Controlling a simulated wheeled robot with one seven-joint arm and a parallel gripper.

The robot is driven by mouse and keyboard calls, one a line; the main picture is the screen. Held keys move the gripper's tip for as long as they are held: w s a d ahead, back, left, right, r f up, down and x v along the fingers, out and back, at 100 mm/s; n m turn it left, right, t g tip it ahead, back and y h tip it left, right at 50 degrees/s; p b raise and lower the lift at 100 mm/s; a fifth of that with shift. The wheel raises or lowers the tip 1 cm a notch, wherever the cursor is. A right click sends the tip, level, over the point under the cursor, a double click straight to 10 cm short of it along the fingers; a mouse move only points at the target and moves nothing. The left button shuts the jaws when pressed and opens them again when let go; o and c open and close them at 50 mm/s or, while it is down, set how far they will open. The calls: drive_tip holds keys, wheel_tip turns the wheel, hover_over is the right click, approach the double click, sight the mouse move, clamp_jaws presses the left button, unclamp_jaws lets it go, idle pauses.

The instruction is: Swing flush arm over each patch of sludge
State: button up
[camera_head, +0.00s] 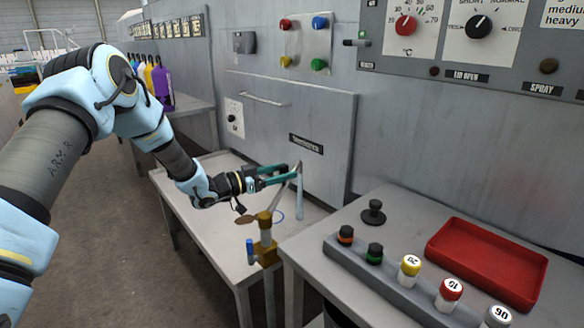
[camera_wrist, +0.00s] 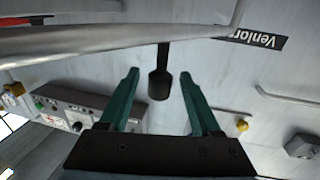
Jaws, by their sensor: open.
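The flush arm is a thin grey bent pipe (camera_head: 299,198) rising from a brass fitting (camera_head: 265,250) at the front edge of the light table. A small blue handle (camera_head: 250,250) sits on the fitting's left. A flat brown oval (camera_head: 245,219) lies beside the fitting; I cannot tell whether it is sludge. My gripper (camera_head: 291,175), with green fingers, is open close to the pipe's upper bend. In the wrist view the fingers (camera_wrist: 160,75) stand apart, a grey pipe (camera_wrist: 130,38) crosses beyond their tips, and a dark cylinder (camera_wrist: 160,86) shows between them. No grip is visible.
A grey machine panel (camera_head: 290,140) stands behind the light table (camera_head: 205,222). At the right, a bench carries a red tray (camera_head: 490,258), a rack of capped vials (camera_head: 400,290) and a black knob (camera_head: 373,212). Coloured bottles (camera_head: 160,80) stand at the back left.

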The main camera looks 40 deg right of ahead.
drive_tip(key=shift+x, duration=1.85)
clamp_jaws()
